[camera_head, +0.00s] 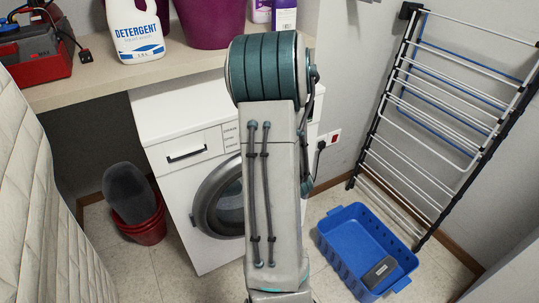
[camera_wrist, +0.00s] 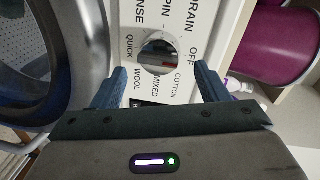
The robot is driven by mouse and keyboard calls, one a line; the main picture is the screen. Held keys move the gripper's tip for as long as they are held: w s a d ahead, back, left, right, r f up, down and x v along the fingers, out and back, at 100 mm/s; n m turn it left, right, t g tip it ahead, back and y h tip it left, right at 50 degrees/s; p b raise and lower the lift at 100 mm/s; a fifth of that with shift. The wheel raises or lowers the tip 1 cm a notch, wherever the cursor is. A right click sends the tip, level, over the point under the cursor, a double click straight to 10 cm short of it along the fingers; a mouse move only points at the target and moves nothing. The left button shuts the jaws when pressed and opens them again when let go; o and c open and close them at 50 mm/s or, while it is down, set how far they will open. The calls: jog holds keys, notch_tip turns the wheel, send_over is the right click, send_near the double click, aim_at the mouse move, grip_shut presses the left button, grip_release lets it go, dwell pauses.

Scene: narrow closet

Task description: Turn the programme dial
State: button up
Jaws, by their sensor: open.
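The programme dial (camera_wrist: 158,56) is a round, shiny, mirror-like knob on the white control panel in the wrist view. Labels such as SPIN, DRAIN, OFF, COTTON, MIXED, WOOL and QUICK ring it. My gripper (camera_wrist: 160,70) is open, with one blue finger on each side of the dial in the picture. A gap shows between each finger and the dial; the depth between them is hard to tell. In the head view the white washing machine (camera_head: 163,126) stands under the shelf. My arm hides the dial and my gripper there.
The washer's round door (camera_wrist: 50,60) is left of the panel. A shelf (camera_head: 100,87) above bears a detergent bottle (camera_head: 135,30), a purple tub (camera_head: 208,22) and a red toolbox (camera_head: 42,62). A blue basket (camera_head: 345,250) and drying rack (camera_head: 440,110) stand right, a red bucket (camera_head: 145,225) left.

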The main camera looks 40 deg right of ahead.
jog(key=b+v, duration=0.3)
jog(key=shift+s+a+f+b, duration=0.1)
jog(key=shift+f+b, duration=0.1)
jog(key=shift+b, duration=0.1)
jog(key=b+v, duration=0.8)
jog(key=b, duration=0.4)
jog(key=shift+r, duration=0.15)
